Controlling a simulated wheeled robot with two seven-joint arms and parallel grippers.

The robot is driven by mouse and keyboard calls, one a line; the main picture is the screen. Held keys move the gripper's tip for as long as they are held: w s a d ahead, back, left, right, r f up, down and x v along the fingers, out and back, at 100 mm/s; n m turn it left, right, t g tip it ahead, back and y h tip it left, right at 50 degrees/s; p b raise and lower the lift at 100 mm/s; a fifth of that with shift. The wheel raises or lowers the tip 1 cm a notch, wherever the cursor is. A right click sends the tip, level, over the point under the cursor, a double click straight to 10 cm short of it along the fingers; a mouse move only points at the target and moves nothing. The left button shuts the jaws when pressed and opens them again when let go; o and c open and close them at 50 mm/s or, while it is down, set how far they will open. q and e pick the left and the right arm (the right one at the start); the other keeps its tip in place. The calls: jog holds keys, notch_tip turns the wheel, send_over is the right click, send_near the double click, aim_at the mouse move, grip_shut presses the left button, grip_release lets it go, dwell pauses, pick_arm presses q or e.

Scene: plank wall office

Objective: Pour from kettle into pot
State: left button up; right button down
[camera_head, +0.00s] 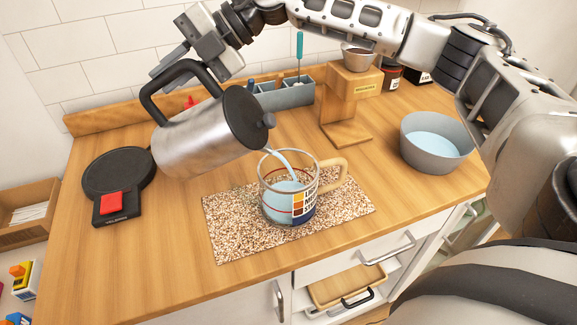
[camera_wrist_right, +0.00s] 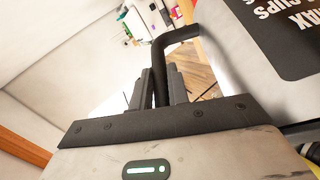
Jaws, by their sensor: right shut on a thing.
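The kettle (camera_head: 195,140) has a silver metal body, black lid and black handle. It is tilted to the right above the counter. A thin stream of pale blue liquid (camera_head: 280,162) runs from it into a clear vessel with a wooden handle, which I take as the pot (camera_head: 306,206). The pot stands upright on a speckled mat, with pale blue liquid inside. My right gripper (camera_head: 187,66) is shut on the kettle's handle. The right wrist view shows its fingers (camera_wrist_right: 167,88) around the black handle, beside the kettle's side (camera_wrist_right: 225,50). My left gripper is not in view.
The speckled mat (camera_head: 225,228) lies on the wooden counter (camera_head: 130,255). A round black base (camera_head: 118,170) is at left. A wooden stand (camera_head: 345,108) and a grey organiser (camera_head: 285,95) are behind. A grey bowl of pale blue liquid (camera_head: 436,158) is at right.

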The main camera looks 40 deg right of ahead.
jog(key=shift+d+r, duration=0.1)
jog(key=shift+r, duration=0.3)
dwell(0.5)
